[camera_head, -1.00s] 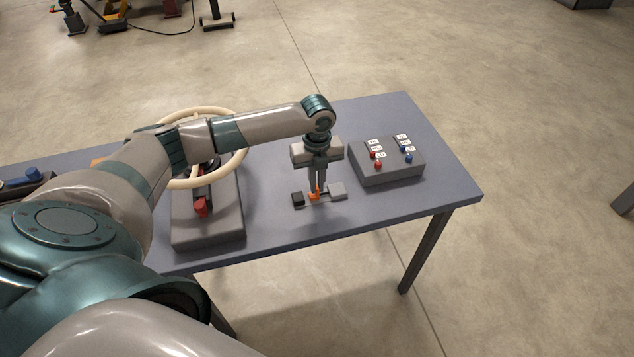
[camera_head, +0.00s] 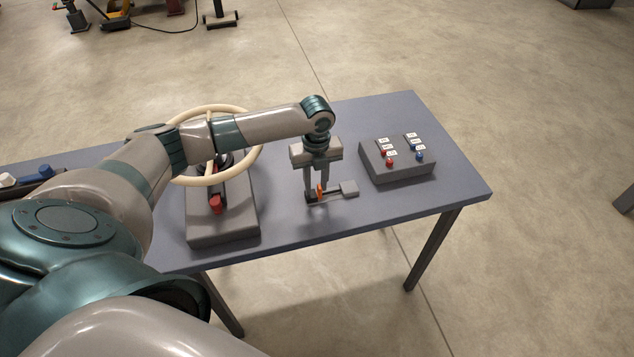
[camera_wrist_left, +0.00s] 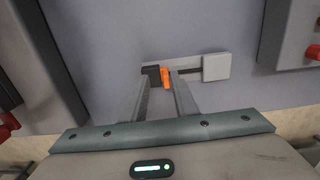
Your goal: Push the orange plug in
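The orange plug (camera_head: 320,189) is a small upright piece on a low fixture on the table. In the left wrist view the plug (camera_wrist_left: 165,77) stands against, or very close to, the black block (camera_wrist_left: 150,71) on its left. A dark rod runs right from it to a light grey block (camera_wrist_left: 216,67). My left gripper (camera_head: 316,197) points down over the fixture with its fingers apart. The plug is between the fingertips, nearer the right one; whether either finger touches it I cannot tell. The left finger partly hides the black block. My right gripper is not in view.
A grey box with red and blue switches (camera_head: 397,162) stands right of the fixture. A grey pedestal (camera_head: 222,229) with a cream wheel (camera_head: 258,150) and red handle (camera_head: 216,205) stands left. The table's front right area (camera_head: 420,200) is bare.

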